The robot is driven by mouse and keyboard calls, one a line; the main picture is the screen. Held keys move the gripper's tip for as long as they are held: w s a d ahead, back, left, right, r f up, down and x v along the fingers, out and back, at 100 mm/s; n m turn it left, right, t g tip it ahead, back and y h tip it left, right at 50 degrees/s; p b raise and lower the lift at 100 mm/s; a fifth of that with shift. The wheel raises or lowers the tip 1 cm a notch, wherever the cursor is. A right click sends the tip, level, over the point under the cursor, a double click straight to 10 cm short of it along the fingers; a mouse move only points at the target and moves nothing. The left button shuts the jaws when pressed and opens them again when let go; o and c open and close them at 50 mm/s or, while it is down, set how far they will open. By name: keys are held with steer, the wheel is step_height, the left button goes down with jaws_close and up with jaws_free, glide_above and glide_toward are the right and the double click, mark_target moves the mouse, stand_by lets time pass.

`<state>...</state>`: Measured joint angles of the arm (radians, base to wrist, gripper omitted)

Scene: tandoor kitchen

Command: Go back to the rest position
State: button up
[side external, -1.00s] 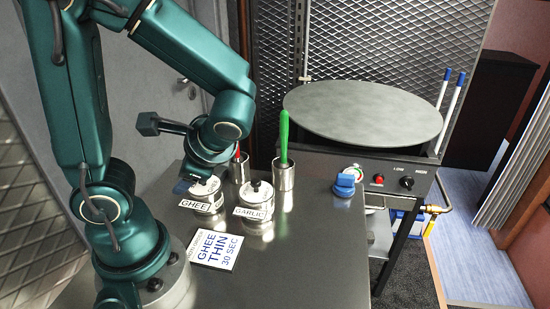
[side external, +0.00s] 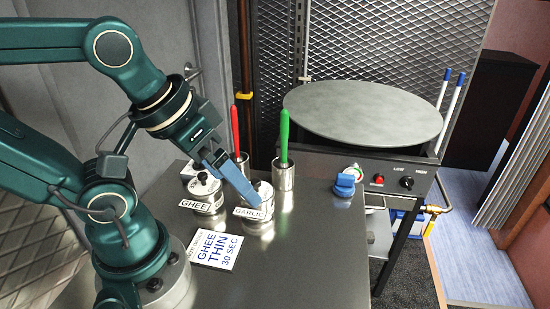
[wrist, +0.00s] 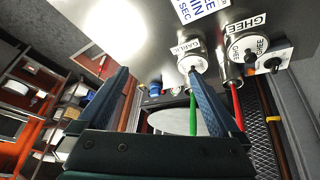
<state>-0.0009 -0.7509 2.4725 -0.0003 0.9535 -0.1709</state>
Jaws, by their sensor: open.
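My gripper (side external: 252,201) is open and empty, with blue fingers slanting down to the right. In the side view it overlaps the garlic canister (side external: 260,213); whether they touch is unclear. In the wrist view the two fingers (wrist: 158,72) stand wide apart with nothing gripped between them. The ghee canister (side external: 207,203) stands left of the garlic one; both show in the wrist view, ghee (wrist: 236,50) and garlic (wrist: 190,62). A red handle (side external: 235,130) and a green handle (side external: 284,135) stand upright in steel holders behind the canisters.
A card reading "GHEE THIN 30 SEC" (side external: 215,250) lies on the steel counter (side external: 300,265). A round griddle (side external: 365,108) stands at back right, with knobs on its front panel. A blue object (side external: 344,184) sits near the counter's right edge. The counter's front right is clear.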

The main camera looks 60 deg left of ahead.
steer(key=w+a+r+n+g+y, duration=0.1)
steer(key=w+a+r+n+g, duration=0.2)
steer(key=a+n, duration=0.7)
steer(key=w+a+r+n+g+y, duration=0.1)
steer(key=w+a+r+n, duration=0.3)
steer(key=a+n, duration=0.6)
steer(key=s+a+f+n+g+h, duration=0.1)
steer(key=s+a+f+n, duration=0.1)
steer(key=s+a+n, duration=0.25)
step_height(320, 180, down, 10)
steer(key=a, duration=0.1)
steer(key=shift+w+a+r, duration=0.25)
steer(key=shift+n, duration=0.25)
